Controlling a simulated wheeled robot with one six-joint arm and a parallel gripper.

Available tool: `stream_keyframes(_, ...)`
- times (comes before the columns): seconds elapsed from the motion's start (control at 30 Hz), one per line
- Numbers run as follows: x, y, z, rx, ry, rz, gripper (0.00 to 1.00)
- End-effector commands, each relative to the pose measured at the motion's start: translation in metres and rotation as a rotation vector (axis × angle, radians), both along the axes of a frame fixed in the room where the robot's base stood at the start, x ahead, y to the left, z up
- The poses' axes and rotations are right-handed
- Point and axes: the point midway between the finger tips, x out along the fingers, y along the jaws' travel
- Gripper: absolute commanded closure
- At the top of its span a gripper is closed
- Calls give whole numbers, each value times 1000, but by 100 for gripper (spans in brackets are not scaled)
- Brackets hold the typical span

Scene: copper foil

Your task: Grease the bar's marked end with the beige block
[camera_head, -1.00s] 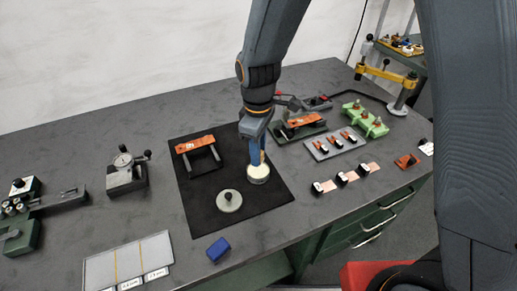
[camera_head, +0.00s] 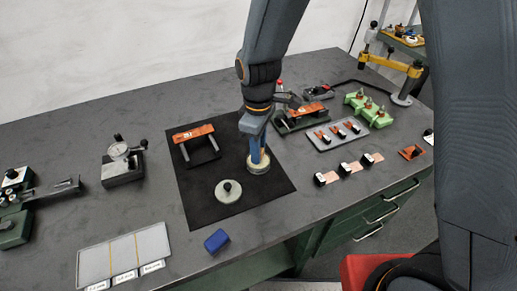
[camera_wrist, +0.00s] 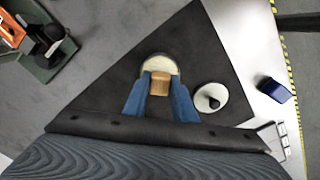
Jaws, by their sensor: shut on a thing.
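My gripper (camera_head: 259,161) has two blue fingers and is shut on the beige block (camera_wrist: 160,84). In the wrist view the block sits between the fingertips, over the near part of a round tin (camera_wrist: 158,65) with a pale cream inside. The tin (camera_head: 258,168) stands on the black mat. I cannot tell whether the block touches its contents. An orange bar (camera_head: 193,132) with a white mark lies across a dark stand at the mat's back left, apart from my gripper.
A round lid (camera_head: 228,191) with a dark knob lies left of the tin. A blue block (camera_head: 217,242) is in front of the mat. A dial gauge (camera_head: 122,160) stands left. A clamp fixture (camera_head: 298,116) and grey tray (camera_head: 338,133) are right.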

Motion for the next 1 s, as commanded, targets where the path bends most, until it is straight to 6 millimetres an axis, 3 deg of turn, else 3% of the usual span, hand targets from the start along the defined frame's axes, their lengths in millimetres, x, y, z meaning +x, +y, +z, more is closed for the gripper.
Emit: stream_keyframes(1.0, 0, 0, -10, -1, 0, 0, 94)
